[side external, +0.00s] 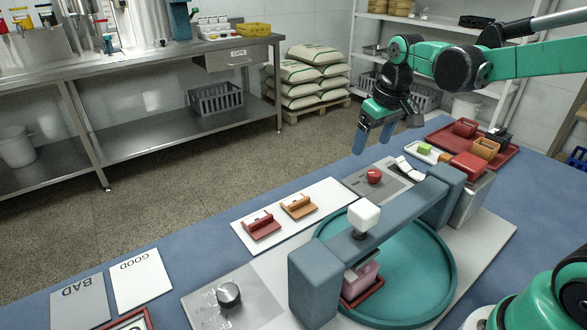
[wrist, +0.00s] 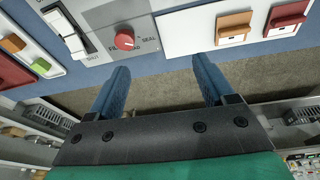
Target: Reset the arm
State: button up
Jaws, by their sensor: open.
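My gripper (side external: 375,137) is open and empty. It hangs in the air at the far edge of the blue table (side external: 200,262), behind the grey panel with the red button (side external: 374,176). In the wrist view its two blue fingers (wrist: 160,85) stand wide apart with only floor and table edge between them. The red button also shows in the wrist view (wrist: 124,40), just beyond the fingers. The teal mill basin (side external: 440,285) with its blue-grey bridge and white knob (side external: 363,215) stands clear of the gripper.
A white board (side external: 300,233) holds a red block (side external: 261,225) and an orange block (side external: 298,206). A grey panel carries a black dial (side external: 229,294). GOOD (side external: 140,279) and BAD (side external: 79,302) cards lie at the left. A red tray (side external: 509,157) with small boxes stands at the right.

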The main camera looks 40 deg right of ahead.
jog(key=s+a+t, duration=0.4)
jog(key=s+a, duration=0.4)
jog(key=shift+s+a+n+t+y, duration=0.25)
jog(key=shift+a+n+t+y, duration=0.05)
jog(key=shift+n, duration=0.1)
